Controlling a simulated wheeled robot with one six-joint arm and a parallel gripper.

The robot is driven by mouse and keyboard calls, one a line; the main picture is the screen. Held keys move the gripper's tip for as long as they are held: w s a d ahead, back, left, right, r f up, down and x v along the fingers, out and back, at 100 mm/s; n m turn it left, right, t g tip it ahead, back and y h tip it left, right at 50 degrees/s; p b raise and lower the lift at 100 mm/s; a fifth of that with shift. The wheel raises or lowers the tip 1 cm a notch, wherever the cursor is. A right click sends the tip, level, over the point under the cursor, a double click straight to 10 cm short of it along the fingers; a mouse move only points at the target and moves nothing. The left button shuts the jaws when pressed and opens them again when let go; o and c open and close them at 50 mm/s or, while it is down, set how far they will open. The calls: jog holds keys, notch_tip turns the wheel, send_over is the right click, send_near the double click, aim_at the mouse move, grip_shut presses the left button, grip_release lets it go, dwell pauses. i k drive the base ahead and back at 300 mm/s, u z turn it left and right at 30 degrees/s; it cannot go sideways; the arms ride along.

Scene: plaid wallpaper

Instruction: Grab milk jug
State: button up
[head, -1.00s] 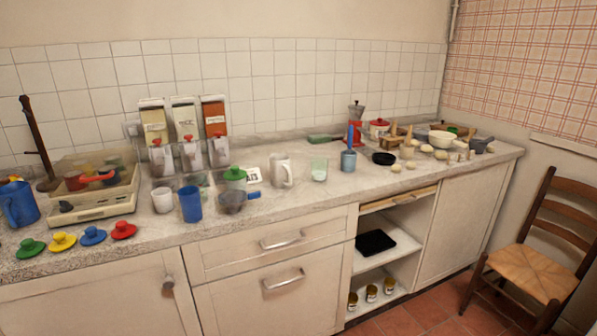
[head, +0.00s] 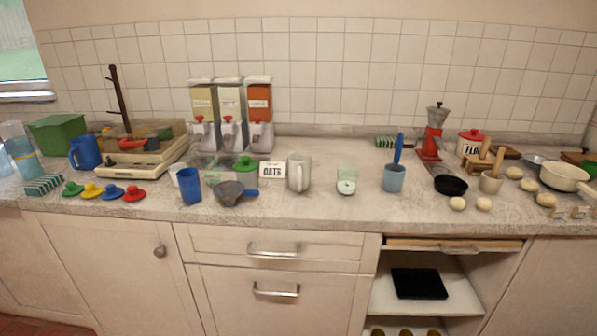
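A pale grey-white jug (head: 297,176) stands upright on the counter near the middle of the head view. Its handle shows on its right side. It is the likeliest milk jug, though no label on it can be read. A blue jug (head: 86,153) with a handle on its left stands further left. My gripper does not show in the head view, so its place relative to either jug cannot be seen.
An oats card (head: 276,170), a dark pan (head: 228,191) and a blue cup (head: 189,185) stand left of the pale jug. Right of it are a small scale-like item (head: 346,184) and a blue-grey pot (head: 394,177). Three dispensers (head: 229,112) stand behind. The front edge strip is clear.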

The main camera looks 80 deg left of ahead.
aim_at(299, 176)
jog(key=u, duration=0.5)
jog(key=i, duration=0.85)
jog(key=u, duration=1.5)
jog(key=i, duration=0.6)
jog(key=u, duration=0.55)
